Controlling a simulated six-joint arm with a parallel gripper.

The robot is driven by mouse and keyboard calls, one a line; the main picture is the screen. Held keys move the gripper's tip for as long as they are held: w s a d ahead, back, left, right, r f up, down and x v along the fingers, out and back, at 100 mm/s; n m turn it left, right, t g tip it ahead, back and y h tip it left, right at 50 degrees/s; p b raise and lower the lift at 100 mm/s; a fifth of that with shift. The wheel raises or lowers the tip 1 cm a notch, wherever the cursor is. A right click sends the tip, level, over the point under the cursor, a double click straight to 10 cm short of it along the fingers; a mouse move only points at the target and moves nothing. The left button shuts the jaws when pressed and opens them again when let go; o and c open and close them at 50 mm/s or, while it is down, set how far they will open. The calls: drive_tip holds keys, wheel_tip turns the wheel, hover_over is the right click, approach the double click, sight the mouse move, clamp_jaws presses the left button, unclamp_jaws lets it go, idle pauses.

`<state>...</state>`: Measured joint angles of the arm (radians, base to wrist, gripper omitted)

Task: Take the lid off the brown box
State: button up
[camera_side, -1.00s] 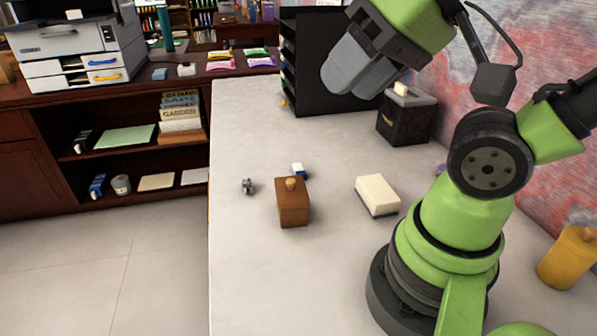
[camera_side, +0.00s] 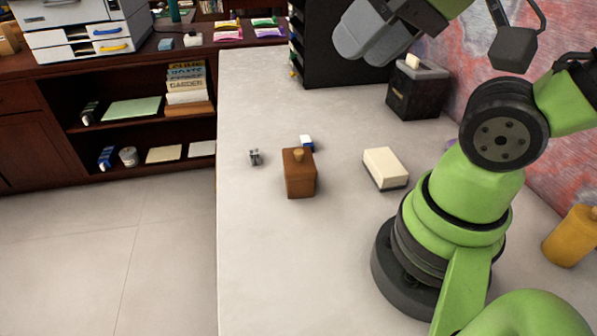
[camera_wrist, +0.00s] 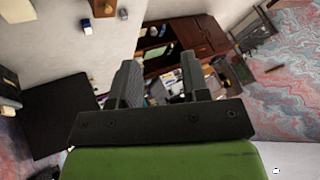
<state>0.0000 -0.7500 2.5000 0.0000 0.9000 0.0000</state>
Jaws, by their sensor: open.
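The brown box (camera_side: 300,180) stands on the pale desk, left of my arm in the side view, with its lid on. The lid (camera_side: 298,158) has a small tan knob on top. My gripper (camera_side: 357,35) is high above the desk, up and to the right of the box and well apart from it. In the wrist view its two fingers (camera_wrist: 158,80) are spread with nothing between them. The brown box also shows near the top edge of the wrist view (camera_wrist: 103,8).
A small blue-and-white block (camera_side: 307,143) sits behind the box and a small grey metal item (camera_side: 255,157) to its left. A cream block (camera_side: 385,168) lies to the right. A black container (camera_side: 417,90) and a black shelf unit (camera_side: 340,50) stand farther back. The desk front is clear.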

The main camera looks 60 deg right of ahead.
idle(0.4)
drive_tip(key=o, duration=1.1)
drive_tip(key=m+g+h, duration=0.2)
drive_tip(key=m+g, duration=0.5)
drive_tip(key=m, duration=1.6)
hover_over(299, 151)
wheel_tip(299, 151, down, 14)
drive_tip(key=shift+m, duration=0.5)
wheel_tip(299, 151, down, 5)
drive_tip(key=shift+s+r, duration=0.15)
drive_tip(key=shift+w+f, duration=0.2)
drive_tip(key=shift+f, duration=2.8)
